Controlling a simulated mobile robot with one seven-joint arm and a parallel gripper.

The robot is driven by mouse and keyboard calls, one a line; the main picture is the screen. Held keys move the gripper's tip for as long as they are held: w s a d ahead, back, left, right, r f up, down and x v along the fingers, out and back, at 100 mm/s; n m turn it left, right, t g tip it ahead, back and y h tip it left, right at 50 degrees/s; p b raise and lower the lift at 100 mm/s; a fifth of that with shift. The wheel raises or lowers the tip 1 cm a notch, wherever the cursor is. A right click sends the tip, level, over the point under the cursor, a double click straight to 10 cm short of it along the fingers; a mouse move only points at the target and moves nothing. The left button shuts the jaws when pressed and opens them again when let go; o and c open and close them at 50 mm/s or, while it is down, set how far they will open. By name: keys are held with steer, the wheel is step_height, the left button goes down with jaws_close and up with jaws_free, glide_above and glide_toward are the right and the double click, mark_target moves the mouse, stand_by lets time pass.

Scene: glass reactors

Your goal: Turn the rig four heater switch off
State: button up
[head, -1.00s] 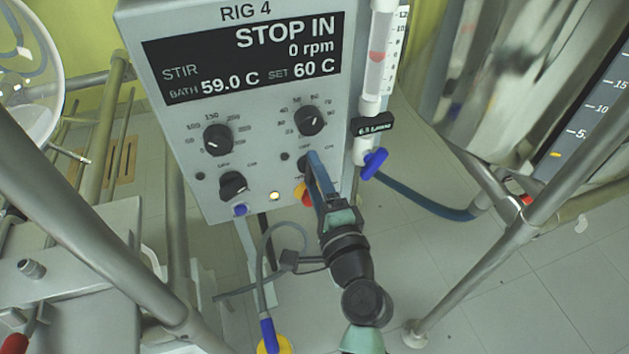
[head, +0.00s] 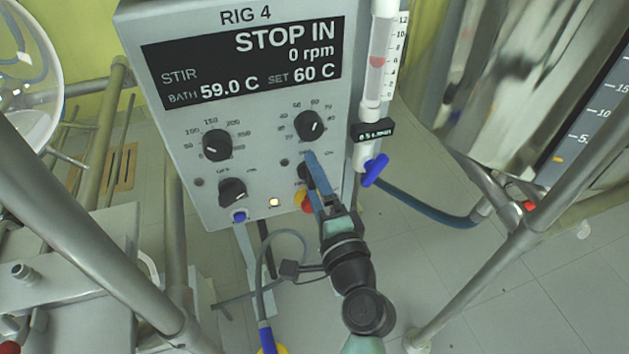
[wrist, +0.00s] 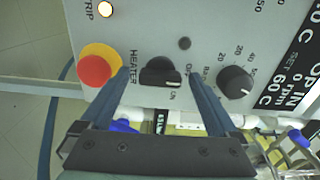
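The rig four panel (head: 262,122) faces me, its display reading STOP IN, 0 rpm, bath 59.0 C, set 60 C. Its heater switch, a black rotary knob (wrist: 160,73), is labelled HEATER in the wrist view, with OFF and ON marks beside it. My gripper (wrist: 157,78) is open, with one blue finger on each side of the knob and gaps showing. In the head view my gripper (head: 313,180) partly hides the knob.
A red-and-yellow stop button (wrist: 97,69) sits close beside one finger. Another dial (wrist: 235,82) is beyond the other finger. A lit lamp (head: 274,202) and second switch (head: 232,191) are left. A flowmeter with blue valve (head: 375,170) stands right of the panel.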

steer(key=v, duration=1.3)
stand_by(0.4)
